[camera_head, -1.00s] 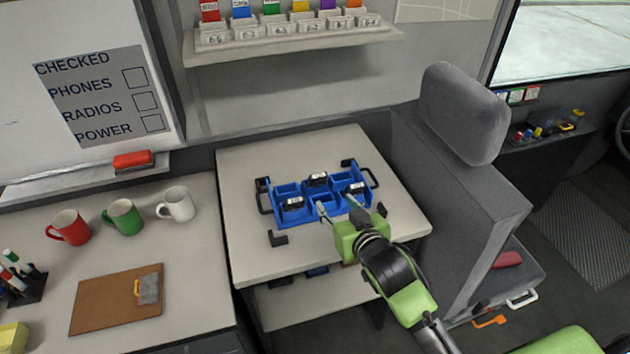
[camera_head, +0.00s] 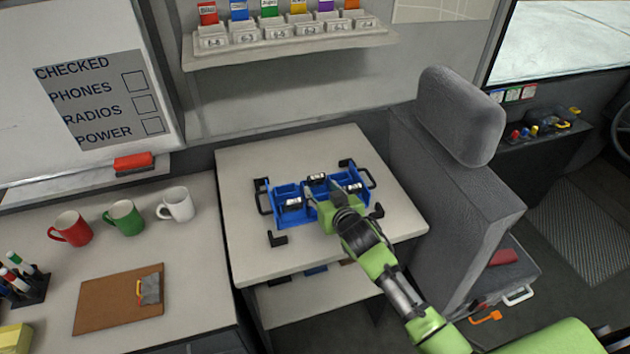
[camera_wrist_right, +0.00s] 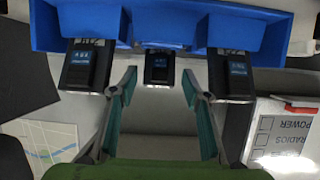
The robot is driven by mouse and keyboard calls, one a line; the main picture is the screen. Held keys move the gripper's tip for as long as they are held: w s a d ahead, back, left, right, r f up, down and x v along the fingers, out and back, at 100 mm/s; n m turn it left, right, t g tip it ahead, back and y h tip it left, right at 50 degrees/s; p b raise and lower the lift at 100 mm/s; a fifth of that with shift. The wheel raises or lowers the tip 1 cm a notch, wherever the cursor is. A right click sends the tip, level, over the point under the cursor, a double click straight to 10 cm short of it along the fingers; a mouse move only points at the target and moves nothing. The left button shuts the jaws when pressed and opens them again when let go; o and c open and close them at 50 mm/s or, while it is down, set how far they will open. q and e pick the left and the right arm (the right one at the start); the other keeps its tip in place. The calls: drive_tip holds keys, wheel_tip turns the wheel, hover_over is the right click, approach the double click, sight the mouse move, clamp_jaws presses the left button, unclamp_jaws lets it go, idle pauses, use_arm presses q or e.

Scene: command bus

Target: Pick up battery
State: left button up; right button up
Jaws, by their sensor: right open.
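A blue tray (camera_head: 283,219) with compartments sits on the light table, holding three black batteries: a left one (camera_head: 292,203), a middle one (camera_head: 316,178) and a right one (camera_head: 354,188). My right gripper (camera_head: 322,188) is open at the tray's near side, its fingertips close in front of the middle battery. In the right wrist view, which is turned upside down, the middle battery (camera_wrist_right: 158,68) shows between the two spread fingertips (camera_wrist_right: 160,78), with a gap on both sides. No contact is visible. My left gripper is not in view.
The table (camera_head: 255,163) is bare around the tray, apart from small black corner brackets (camera_head: 277,239). A grey seat (camera_head: 455,160) stands close on the right. Several mugs (camera_head: 124,217) and a clipboard (camera_head: 105,300) are on the left counter. A shelf (camera_head: 290,46) hangs behind.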

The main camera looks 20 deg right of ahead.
sight(315, 184)
drive_tip(key=shift+x, duration=1.4)
drive_tip(key=shift+f, duration=0.1)
drive_tip(key=shift+s, duration=0.1)
drive_tip(key=c, duration=0.9)
drive_tip(key=shift+c, duration=0.2)
